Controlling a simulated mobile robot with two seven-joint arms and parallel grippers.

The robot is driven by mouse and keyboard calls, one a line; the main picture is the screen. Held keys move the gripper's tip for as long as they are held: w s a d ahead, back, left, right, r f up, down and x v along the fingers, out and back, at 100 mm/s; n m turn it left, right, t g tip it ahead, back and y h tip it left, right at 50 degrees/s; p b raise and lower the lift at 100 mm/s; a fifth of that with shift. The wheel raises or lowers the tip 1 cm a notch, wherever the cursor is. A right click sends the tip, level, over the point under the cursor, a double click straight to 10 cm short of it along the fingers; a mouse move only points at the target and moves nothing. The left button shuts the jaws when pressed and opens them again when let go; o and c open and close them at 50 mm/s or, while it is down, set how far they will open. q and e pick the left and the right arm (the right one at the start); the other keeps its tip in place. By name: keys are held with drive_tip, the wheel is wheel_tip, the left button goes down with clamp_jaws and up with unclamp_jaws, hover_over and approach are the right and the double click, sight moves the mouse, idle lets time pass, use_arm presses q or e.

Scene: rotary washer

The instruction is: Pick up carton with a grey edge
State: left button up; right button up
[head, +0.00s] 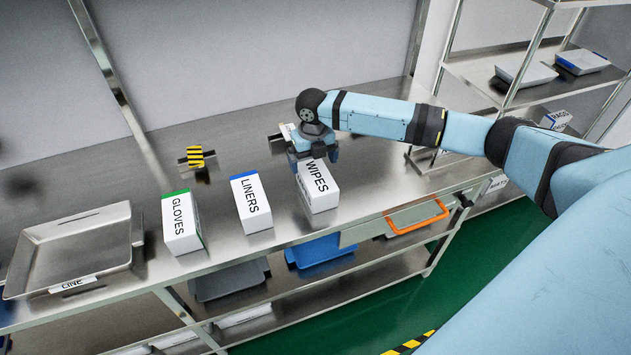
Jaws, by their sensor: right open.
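The white carton marked WIPES (319,193) stands on the steel table, right of the other two cartons. Its top end and any edge colour there are mostly hidden by my gripper. My right gripper (314,156) is open and points down at the top of the WIPES carton, with its fingers by the upper part of it. Whether the fingers touch the carton I cannot tell. My left gripper is not in view.
A LINERS carton (251,205) with a blue edge and a GLOVES carton (181,225) with a green edge stand to the left. A steel tray (127,226) is at far left. A yellow-black striped block (195,156) sits behind. Shelving stands at right.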

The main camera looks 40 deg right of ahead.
sight(314, 173)
wheel_tip(314, 173, down, 3)
drive_tip(key=shift+f, duration=0.1)
drive_tip(key=f, duration=0.1)
drive_tip(key=f+p, duration=0.1)
drive_tip(key=f, duration=0.2)
drive_tip(key=shift+s+d+f, duration=0.2)
drive_tip(key=shift+s+f, duration=0.1)
drive_tip(key=shift+f, duration=0.4)
drive_tip(key=c, duration=0.9)
drive_tip(key=shift+c, duration=0.5)
drive_tip(key=shift+r, duration=0.15)
